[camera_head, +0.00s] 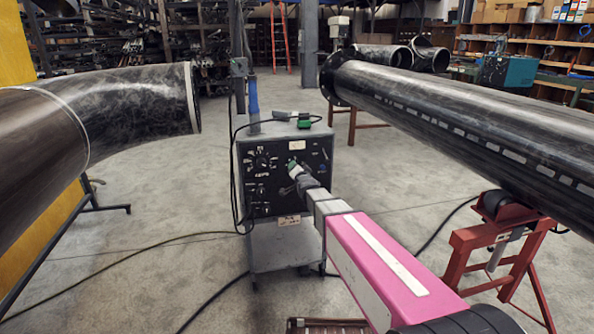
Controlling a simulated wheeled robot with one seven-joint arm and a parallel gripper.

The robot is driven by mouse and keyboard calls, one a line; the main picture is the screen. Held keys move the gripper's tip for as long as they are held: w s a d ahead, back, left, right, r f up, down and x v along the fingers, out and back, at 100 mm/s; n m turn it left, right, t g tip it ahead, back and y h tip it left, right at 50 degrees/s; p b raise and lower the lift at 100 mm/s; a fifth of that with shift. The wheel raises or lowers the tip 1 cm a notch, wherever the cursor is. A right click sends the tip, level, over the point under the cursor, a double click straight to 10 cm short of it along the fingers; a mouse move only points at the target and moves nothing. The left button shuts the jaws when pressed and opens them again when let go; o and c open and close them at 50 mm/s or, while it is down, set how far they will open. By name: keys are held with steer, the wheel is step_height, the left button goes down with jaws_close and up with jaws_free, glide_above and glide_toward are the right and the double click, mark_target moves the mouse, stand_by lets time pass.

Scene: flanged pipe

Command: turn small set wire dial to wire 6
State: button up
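A grey welding machine (285,240) with a black front panel stands upright on the floor in the middle. A larger dial (262,161) with white marks around it sits on the left of the panel. A smaller dial (258,192) is below it. The labels and numbers are too small to read, so I cannot tell which one is the wire dial or where it points. My gripper (294,168) is in front of the panel, right of these dials, and covers part of it. Its fingers are too small and foreshortened to show whether they are open or touch anything.
A green and black item (304,121) lies on the machine's top. A bent pipe (125,110) is at left. A long black flanged pipe (450,110) rests on red stands (495,245) at right. Cables (205,300) cross the floor. Open floor lies around the machine.

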steer(key=v, duration=1)
steer(key=shift+s, duration=0.15)
steer(key=s+d+f+n+g+h, duration=0.1)
steer(key=s+d+f+g+h, duration=0.1)
steer(key=s+d+f+g, duration=0.3)
steer(key=s+d+f+n+g+h, duration=0.1)
steer(key=s+d+f+g+h, duration=0.15)
steer(key=d+f, duration=0.45)
steer(key=s+d+f+n+g, duration=0.2)
steer(key=s+d+f+g, duration=0.1)
steer(key=s, duration=0.5)
steer(key=s+d+f+n+g, duration=0.1)
steer(key=s+d+f+g, duration=0.2)
steer(key=s+d+g, duration=0.2)
steer(key=s+g, duration=0.1)
steer(key=s, duration=0.2)
steer(key=shift+d+f+n+g, duration=0.25)
steer(key=shift+f+n+g, duration=0.05)
steer(key=shift+n+g, duration=0.1)
steer(key=shift+h, duration=0.25)
